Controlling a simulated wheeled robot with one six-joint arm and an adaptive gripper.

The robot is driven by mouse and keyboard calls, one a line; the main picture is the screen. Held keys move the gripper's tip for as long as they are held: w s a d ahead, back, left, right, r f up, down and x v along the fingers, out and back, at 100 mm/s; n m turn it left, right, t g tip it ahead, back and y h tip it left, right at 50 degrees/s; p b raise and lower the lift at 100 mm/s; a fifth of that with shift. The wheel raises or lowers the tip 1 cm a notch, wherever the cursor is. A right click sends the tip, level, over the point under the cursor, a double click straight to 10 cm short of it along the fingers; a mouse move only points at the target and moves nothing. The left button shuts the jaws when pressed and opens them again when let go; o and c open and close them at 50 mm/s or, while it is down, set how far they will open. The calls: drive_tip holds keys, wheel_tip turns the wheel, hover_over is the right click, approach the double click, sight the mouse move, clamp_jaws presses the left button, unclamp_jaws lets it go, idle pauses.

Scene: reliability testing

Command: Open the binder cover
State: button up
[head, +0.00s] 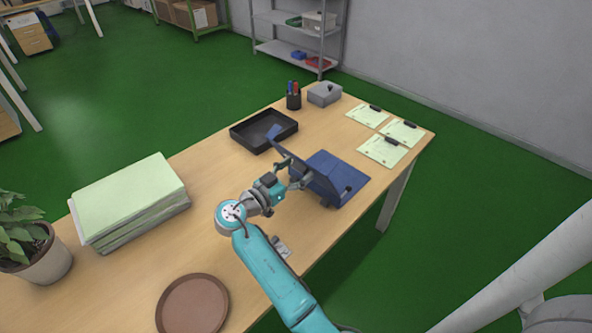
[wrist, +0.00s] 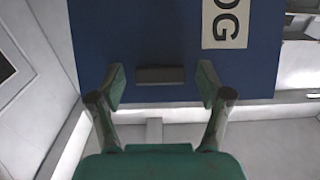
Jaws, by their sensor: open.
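The blue binder (head: 347,180) lies on the wooden table (head: 222,160), right of my gripper. My gripper (head: 296,175) is open at the cover's left side. In the wrist view, the blue panel (wrist: 150,35) fills the top, with a white label (wrist: 226,22) and a dark bar (wrist: 160,75). My gripper's fingertips (wrist: 161,82) are spread on either side of that bar. Whether they touch the panel, I cannot tell.
A black tray (head: 240,136) sits behind my gripper, with a pen cup (head: 294,101) and grey box (head: 324,95) beyond. Clipboards (head: 383,150) lie to the right. A paper stack (head: 130,193), a plant (head: 25,245) and a round brown tray (head: 193,306) are at left.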

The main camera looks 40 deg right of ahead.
sight(300, 161)
clamp_jaws()
drive_tip(key=shift+d+r+y, duration=0.4)
drive_tip(key=shift+d+r, duration=0.05)
drive_tip(key=shift+d, duration=0.1)
drive_tip(key=shift+w+d+r, duration=0.1)
drive_tip(key=shift+d+r, duration=0.2)
drive_tip(key=shift+d, duration=0.25)
drive_tip(key=shift+d+r, duration=0.3)
drive_tip(key=shift+d, duration=0.2)
unclamp_jaws()
drive_tip(key=shift+y, duration=0.3)
drive_tip(key=a+r, duration=0.1)
drive_tip(key=a, duration=1.1)
drive_tip(key=shift+s+r, duration=0.15)
drive_tip(key=shift+s, duration=0.05)
